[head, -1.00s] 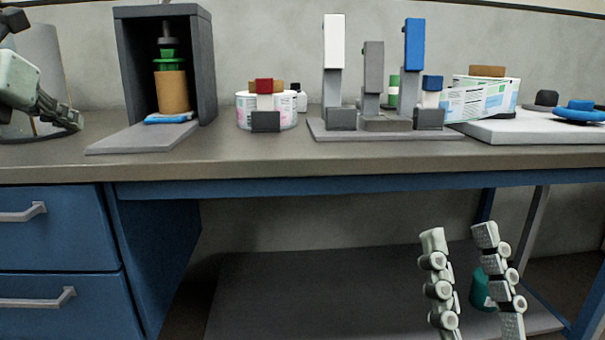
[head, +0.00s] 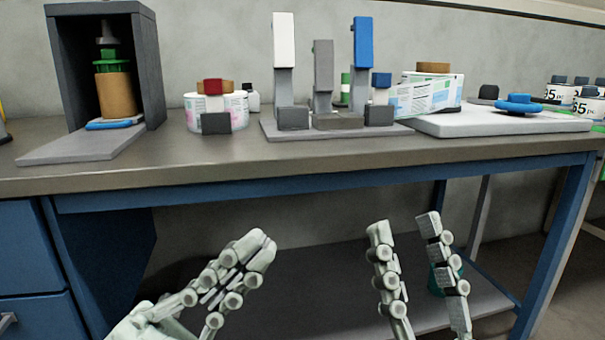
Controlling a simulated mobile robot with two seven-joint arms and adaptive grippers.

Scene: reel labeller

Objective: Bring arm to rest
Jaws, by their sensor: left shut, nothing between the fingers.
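My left gripper (head: 258,246) is in the lower middle of the head view, in front of the workbench and below its top. Its pale fingers lie close together, pointing up and to the right, with nothing between them. My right gripper (head: 403,223) is to its right, also below the bench top. Its two fingers point up and stand apart, with nothing seen between them. Both grippers are clear of the things on the bench.
The workbench top (head: 200,163) carries a dark box-shaped stand (head: 148,70), a stand with white, grey and blue levers (head: 323,133), and a white slab (head: 480,124). Below are a shelf (head: 300,300) and a teal object (head: 438,278) partly behind my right gripper.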

